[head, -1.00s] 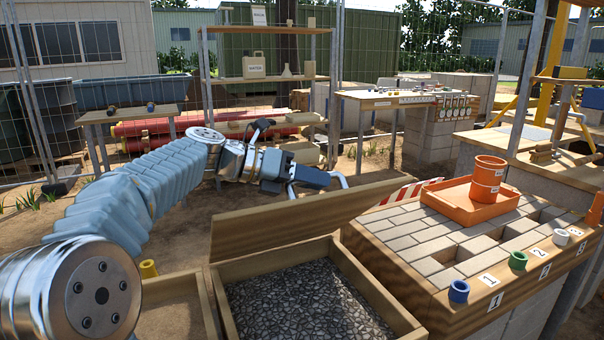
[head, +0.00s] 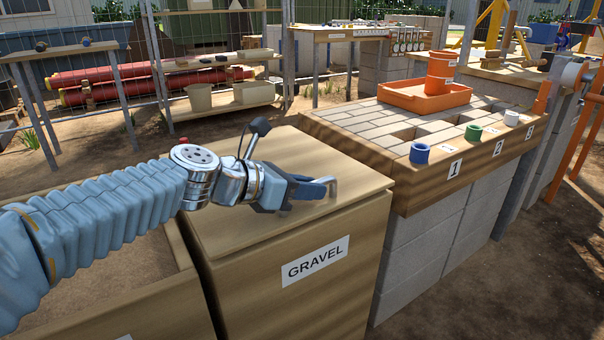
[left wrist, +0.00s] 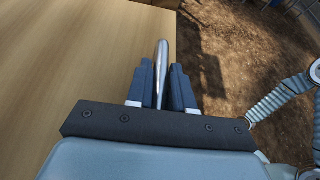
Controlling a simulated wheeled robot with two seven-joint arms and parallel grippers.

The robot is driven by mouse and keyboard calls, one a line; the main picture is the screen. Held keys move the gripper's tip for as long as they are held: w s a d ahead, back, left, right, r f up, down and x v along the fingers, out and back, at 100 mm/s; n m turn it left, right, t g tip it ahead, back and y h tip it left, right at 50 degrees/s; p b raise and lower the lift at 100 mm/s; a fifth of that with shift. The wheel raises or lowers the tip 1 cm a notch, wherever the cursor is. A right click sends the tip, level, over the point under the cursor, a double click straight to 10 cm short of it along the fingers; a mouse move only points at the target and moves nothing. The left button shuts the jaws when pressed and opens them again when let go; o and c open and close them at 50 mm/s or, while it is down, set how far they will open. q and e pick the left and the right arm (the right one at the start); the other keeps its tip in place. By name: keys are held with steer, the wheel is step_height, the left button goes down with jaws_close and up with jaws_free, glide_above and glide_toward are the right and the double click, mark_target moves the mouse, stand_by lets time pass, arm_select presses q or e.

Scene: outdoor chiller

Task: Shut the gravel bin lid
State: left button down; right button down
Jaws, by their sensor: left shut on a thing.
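The gravel bin (head: 300,300) is a wooden box with a GRAVEL label on its front. Its wooden lid (head: 235,215) lies flat across the top, with no clear gap at the front edge, and hides the gravel. My left gripper (head: 318,188) is low over the lid near its front right part, shut on the metal lid handle (head: 334,188). In the left wrist view the handle (left wrist: 161,65) stands between the two dark fingers (left wrist: 161,88), with the lid (left wrist: 70,60) at left. My right gripper is not in view.
An open wooden bin (head: 130,270) stands left of the gravel bin. At right is a brick-topped bench (head: 370,115) with blue (head: 419,153), green and white cups and an orange tray (head: 425,97). Bare ground lies at front right.

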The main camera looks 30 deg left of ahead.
arm_select(q)
steer(key=shift+s+d+f+b, duration=0.15)
steer(key=shift+f+b, duration=0.2)
steer(key=shift+f, duration=0.8)
steer(key=c, duration=1.1)
jaws_free()
steer(key=shift+r, duration=0.1)
steer(key=shift+s+a+r, duration=0.25)
steer(key=shift+a+r, duration=0.05)
steer(key=p+v, duration=0.3)
steer(key=v, duration=0.9)
steer(key=shift+f+p, duration=0.1)
steer(key=shift+p, duration=0.25)
steer(key=shift+s+a, duration=0.25)
steer(key=shift+s, duration=0.15)
